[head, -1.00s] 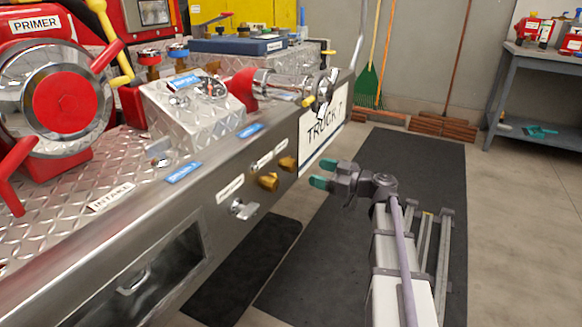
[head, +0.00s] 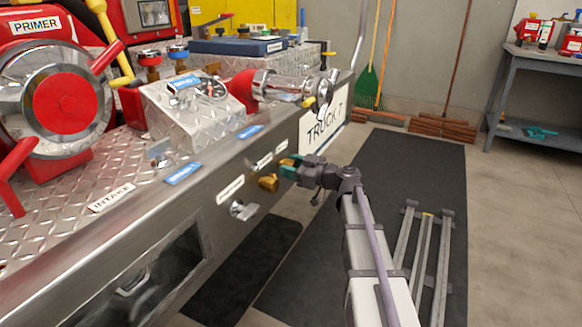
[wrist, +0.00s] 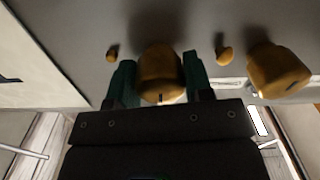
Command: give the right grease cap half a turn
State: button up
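Two brass grease caps stick out of the front panel. In the head view the left cap (head: 268,183) stands free. The right cap, nearer the TRUCK 7 plate, is mostly hidden behind my gripper (head: 289,166). In the wrist view, turned the other way round, the right cap (wrist: 160,72) sits between the green fingers of my gripper (wrist: 160,78), one on each side. The fingers lie very close to it; I cannot tell whether they press on it. A dark mark shows on its lower edge. The left cap (wrist: 280,68) is at the right there.
Small brass knobs (wrist: 112,53) and (wrist: 224,54) flank the held-between cap, close to my fingers. The TRUCK 7 plate (head: 322,128) is just right of my gripper. A silver fitting (head: 243,210) is lower left.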

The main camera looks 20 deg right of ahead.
jog(key=c, duration=0.5)
jog(key=shift+o, duration=0.2)
jog(key=shift+m, duration=0.4)
